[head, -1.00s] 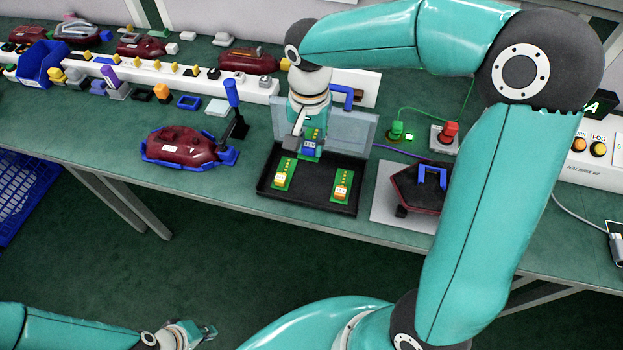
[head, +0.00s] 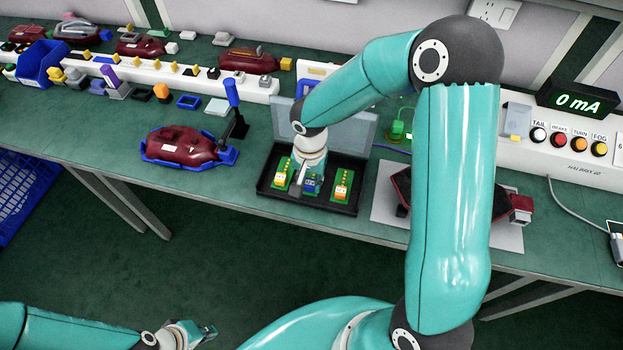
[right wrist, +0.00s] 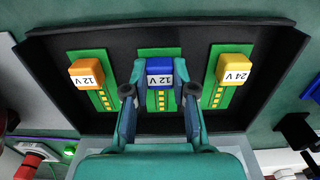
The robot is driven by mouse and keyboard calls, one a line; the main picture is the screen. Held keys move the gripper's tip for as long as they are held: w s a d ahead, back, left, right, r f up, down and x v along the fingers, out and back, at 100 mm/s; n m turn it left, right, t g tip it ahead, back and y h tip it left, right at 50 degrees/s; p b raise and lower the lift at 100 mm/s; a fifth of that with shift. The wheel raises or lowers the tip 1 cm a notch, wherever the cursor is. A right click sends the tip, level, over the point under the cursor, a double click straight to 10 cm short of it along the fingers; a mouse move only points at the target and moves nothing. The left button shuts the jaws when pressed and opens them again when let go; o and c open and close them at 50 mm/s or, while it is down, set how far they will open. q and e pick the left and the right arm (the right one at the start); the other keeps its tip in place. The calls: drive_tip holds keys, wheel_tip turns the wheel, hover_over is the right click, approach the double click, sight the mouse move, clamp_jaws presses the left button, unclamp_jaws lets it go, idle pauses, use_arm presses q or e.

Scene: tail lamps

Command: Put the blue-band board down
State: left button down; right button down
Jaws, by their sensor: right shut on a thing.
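The blue-band board (head: 310,184) is a green strip with a blue block marked 12 V. It is in the middle of the open black case (head: 330,205), between two other boards. In the right wrist view, the blue-band board (right wrist: 160,72) sits between the two fingers of my right gripper (right wrist: 159,95), which is shut on it. It looks at or very near the case floor; I cannot tell whether it touches. In the head view my right gripper (head: 308,176) points down into the case. My left gripper (head: 198,332) is low at the bottom left, away from the table.
An orange-block board (right wrist: 84,72) and a yellow-block 24 V board (right wrist: 234,68) lie close on either side. The case's raised lid (head: 362,130) stands behind. A dark red lamp in a blue holder (head: 228,157) is to the left. A meter (head: 578,101) reads 0 mA.

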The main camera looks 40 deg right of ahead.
sight(311, 184)
drive_tip(key=c, duration=0.9)
unclamp_jaws()
drive_tip(key=shift+c, duration=0.2)
wheel_tip(311, 184, up, 12)
drive_tip(key=shift+s, duration=0.1)
